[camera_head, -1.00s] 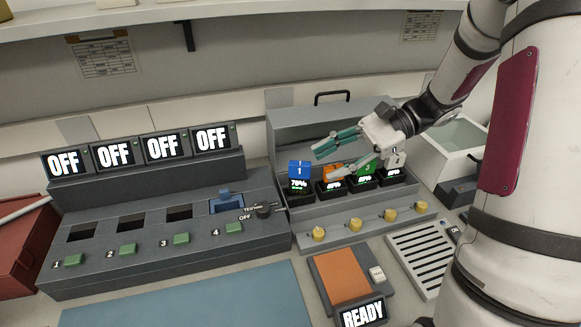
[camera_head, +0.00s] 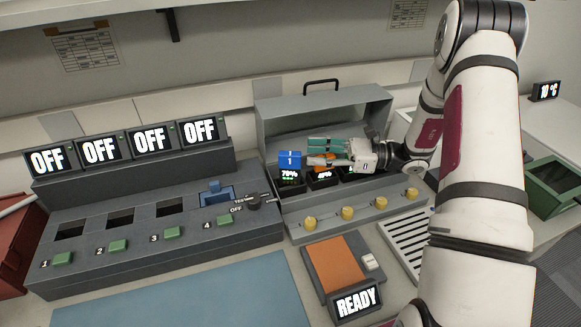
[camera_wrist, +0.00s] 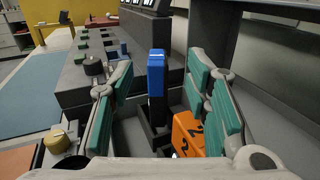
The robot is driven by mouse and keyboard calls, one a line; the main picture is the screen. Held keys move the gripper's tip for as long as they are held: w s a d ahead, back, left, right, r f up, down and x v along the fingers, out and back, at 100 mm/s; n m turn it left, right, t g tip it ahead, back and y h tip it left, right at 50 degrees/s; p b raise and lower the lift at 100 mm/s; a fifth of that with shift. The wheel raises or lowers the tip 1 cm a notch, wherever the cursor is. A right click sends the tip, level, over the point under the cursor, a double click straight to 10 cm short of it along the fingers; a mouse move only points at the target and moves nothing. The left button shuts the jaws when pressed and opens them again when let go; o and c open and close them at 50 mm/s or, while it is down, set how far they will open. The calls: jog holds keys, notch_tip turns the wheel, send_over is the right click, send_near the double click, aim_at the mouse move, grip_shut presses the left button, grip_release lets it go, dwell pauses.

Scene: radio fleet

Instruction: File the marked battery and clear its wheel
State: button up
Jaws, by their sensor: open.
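My gripper (camera_head: 318,151) is open and level above the charging rack (camera_head: 345,224), fingers pointing left. The blue battery (camera_head: 289,160), numbered 1, stands upright in the leftmost bay, just beyond the fingertips. In the wrist view the blue battery (camera_wrist: 157,85) shows between the two open fingers (camera_wrist: 160,95). The orange battery (camera_head: 318,161), numbered 2, is partly behind the lower finger; in the wrist view this battery (camera_wrist: 188,132) sits beside the right finger. The green and white batteries are hidden by my gripper. Several yellow knobs (camera_head: 347,213) line the rack front. I cannot tell which battery is marked.
The console (camera_head: 150,240) at left has several slots, green buttons and OFF screens (camera_head: 150,145); a blue piece (camera_head: 215,193) is at slot 4. An orange pad (camera_head: 335,262) with a READY screen (camera_head: 356,300) lies in front. The blue mat (camera_head: 180,295) is clear.

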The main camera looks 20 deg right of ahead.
aim_at(290, 153)
jog(key=shift+f+p+x, duration=0.15)
jog(key=shift+p+x, duration=0.1)
jog(key=shift+x, duration=1.5)
jog(key=shift+f+p+x, duration=0.1)
jog(key=shift+p+x, duration=0.1)
jog(key=shift+x, duration=1.55)
jog(key=shift+s, duration=0.1)
grip_shut()
